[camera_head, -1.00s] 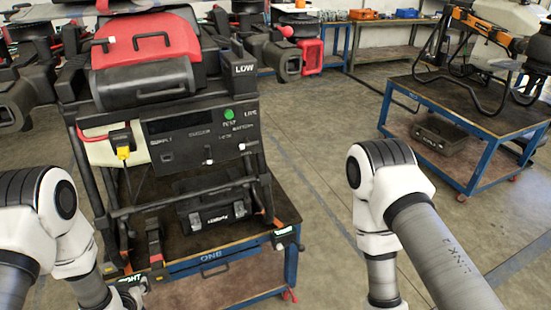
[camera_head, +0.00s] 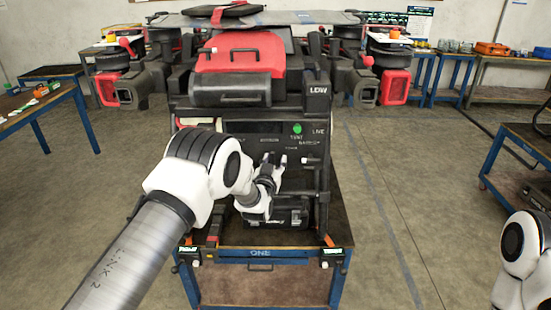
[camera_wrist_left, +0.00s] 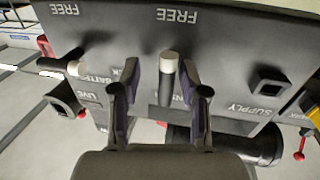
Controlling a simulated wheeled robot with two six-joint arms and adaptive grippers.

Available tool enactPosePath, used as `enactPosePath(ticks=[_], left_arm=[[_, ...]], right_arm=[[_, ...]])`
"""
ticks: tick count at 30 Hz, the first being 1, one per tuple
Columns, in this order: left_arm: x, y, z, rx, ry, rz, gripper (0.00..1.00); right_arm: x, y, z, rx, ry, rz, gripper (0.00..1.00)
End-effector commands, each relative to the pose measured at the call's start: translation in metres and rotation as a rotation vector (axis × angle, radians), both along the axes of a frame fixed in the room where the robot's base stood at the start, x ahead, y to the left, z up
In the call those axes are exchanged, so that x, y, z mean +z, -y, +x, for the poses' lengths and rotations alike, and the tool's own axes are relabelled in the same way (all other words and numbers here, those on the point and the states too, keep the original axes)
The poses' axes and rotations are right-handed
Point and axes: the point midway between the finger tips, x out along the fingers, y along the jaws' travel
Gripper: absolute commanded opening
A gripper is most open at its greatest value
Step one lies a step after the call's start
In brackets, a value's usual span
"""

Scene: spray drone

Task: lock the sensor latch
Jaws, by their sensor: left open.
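The drone's dark panel (camera_head: 240,127) stands on a blue cart in the head view. In the left wrist view, the sensor latch (camera_wrist_left: 168,72) is a dark lever with a white tip, below a FREE label. Its own label is mostly hidden. My left gripper (camera_wrist_left: 160,82) is open, with one finger on each side of this lever; contact is not clear. In the head view my left gripper (camera_head: 281,166) is at the panel front and covers the latch. A second white-tipped lever (camera_wrist_left: 75,68) is beside the BATTERY label. My right gripper is out of view.
A green light (camera_head: 297,128) shows on the panel. A square dark socket (camera_wrist_left: 269,82) is near the SUPPLY label. The blue cart (camera_head: 262,253) marked ONE carries the drone and a black case (camera_head: 290,212). Open floor (camera_head: 390,190) lies to the right.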

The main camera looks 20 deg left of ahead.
Motion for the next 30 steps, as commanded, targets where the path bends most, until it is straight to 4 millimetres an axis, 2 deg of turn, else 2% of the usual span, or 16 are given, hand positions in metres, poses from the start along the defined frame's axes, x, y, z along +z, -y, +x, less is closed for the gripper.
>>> enactPosePath(ticks=[8,12,23,30], left_arm=[[-0.001,-0.001,0.004,0.001,-0.002,0.0,0.44],[-0.001,-0.001,0.004,0.001,-0.002,0.0,0.0],[-0.002,0.0,0.004,0.0,0.002,-0.012,0.0],[-0.005,0.0,0.004,-0.001,0.025,-0.089,0.0]], right_arm=[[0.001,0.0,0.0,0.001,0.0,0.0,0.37],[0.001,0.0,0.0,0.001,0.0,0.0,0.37],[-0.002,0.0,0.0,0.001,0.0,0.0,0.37],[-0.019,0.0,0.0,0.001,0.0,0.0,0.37]])
